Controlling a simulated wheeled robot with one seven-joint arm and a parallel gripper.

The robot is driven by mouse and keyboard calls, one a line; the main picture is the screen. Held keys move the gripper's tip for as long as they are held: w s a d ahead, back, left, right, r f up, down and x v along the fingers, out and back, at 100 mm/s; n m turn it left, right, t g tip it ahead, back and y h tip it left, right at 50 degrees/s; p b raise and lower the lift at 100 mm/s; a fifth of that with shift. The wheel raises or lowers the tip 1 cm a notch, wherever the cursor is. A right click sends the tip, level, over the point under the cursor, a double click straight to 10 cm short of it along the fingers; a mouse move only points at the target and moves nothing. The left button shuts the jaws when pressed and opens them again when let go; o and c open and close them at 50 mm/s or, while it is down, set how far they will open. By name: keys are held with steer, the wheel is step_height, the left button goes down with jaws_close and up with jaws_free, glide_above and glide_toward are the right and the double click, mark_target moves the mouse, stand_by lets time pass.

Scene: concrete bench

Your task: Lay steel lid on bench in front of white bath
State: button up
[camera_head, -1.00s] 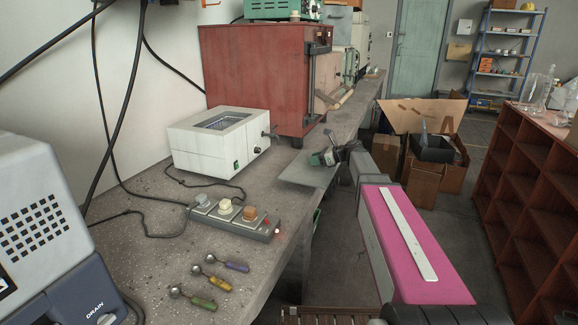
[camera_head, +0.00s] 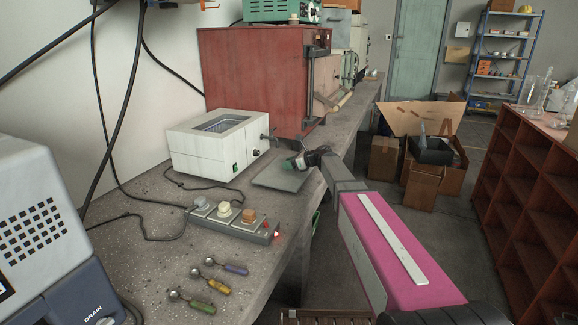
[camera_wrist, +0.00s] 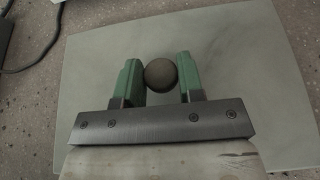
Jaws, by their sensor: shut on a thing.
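The steel lid (camera_head: 284,176) is a flat grey plate low over or on the bench, in front and to the right of the white bath (camera_head: 216,143); I cannot tell whether it touches the bench. My gripper (camera_head: 298,163) is above the lid. In the wrist view, the green fingers of my gripper (camera_wrist: 159,75) are shut on the lid's round dark knob (camera_wrist: 160,75). The lid (camera_wrist: 225,50) spreads out beneath them. The bath's open top shows in the head view.
A grey block with several knobs (camera_head: 228,222) and several small scoops (camera_head: 211,285) lie on the bench (camera_head: 140,200) nearer me. A red cabinet (camera_head: 255,80) stands behind the bath. A cable runs beside the bath. The bench's right edge is close to the lid.

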steer(key=shift+f, duration=0.2)
steer(key=o, duration=1.1)
steer(key=shift+f, duration=0.1)
steer(key=v, duration=1.2)
